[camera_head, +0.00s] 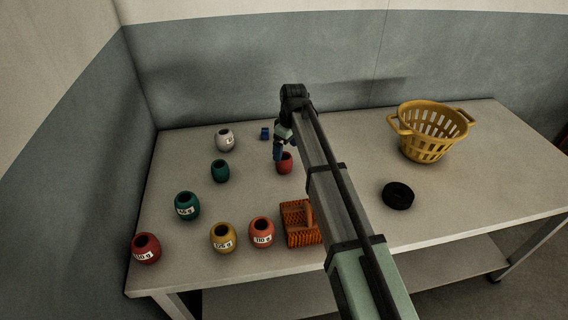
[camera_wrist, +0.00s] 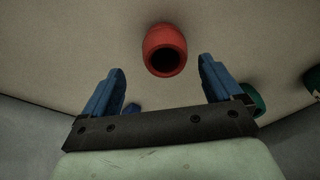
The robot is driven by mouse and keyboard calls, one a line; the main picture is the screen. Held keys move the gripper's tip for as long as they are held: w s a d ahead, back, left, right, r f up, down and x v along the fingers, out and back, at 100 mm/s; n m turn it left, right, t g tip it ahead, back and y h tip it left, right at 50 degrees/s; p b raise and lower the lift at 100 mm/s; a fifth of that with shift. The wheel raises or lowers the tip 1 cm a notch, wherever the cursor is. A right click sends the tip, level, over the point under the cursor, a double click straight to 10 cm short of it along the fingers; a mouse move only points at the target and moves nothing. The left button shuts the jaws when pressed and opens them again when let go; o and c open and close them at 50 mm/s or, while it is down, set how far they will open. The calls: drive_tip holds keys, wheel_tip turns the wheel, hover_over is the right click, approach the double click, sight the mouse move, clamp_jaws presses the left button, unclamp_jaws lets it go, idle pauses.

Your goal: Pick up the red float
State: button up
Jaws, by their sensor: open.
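A small red float (camera_head: 285,164) with a dark hole in its top stands upright on the table, partly behind my arm's end in the head view. In the wrist view the red float (camera_wrist: 165,48) shows just beyond the fingertips, roughly centred between them. My gripper (camera_head: 279,154) is above and beside this float, with its blue fingers pointing down. In the wrist view my gripper (camera_wrist: 162,68) is open, with nothing between its fingers. A second, darker red float (camera_head: 146,249) with a white label stands at the table's front left corner.
Several floats stand on the left: white (camera_head: 224,139), teal (camera_head: 220,171), labelled teal (camera_head: 187,206), yellow (camera_head: 222,238) and orange (camera_head: 262,232). An orange bristly block (camera_head: 300,222), a blue block (camera_head: 265,133), a black ring (camera_head: 398,195) and a yellow basket (camera_head: 430,132) share the table (camera_head: 480,190).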

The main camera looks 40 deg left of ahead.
sight(284, 156)
drive_tip(key=shift+s+a+f, duration=0.1)
drive_tip(key=shift+s+f, duration=0.1)
drive_tip(key=shift+f, duration=1.2)
drive_tip(key=shift+s+a+f, duration=0.1)
drive_tip(key=shift+s+f, duration=0.05)
drive_tip(key=shift+f, duration=1.2)
drive_tip(key=shift+c, duration=0.3)
drive_tip(key=c, duration=1.1)
drive_tip(key=shift+o, duration=0.2)
drive_tip(key=shift+r, duration=0.1)
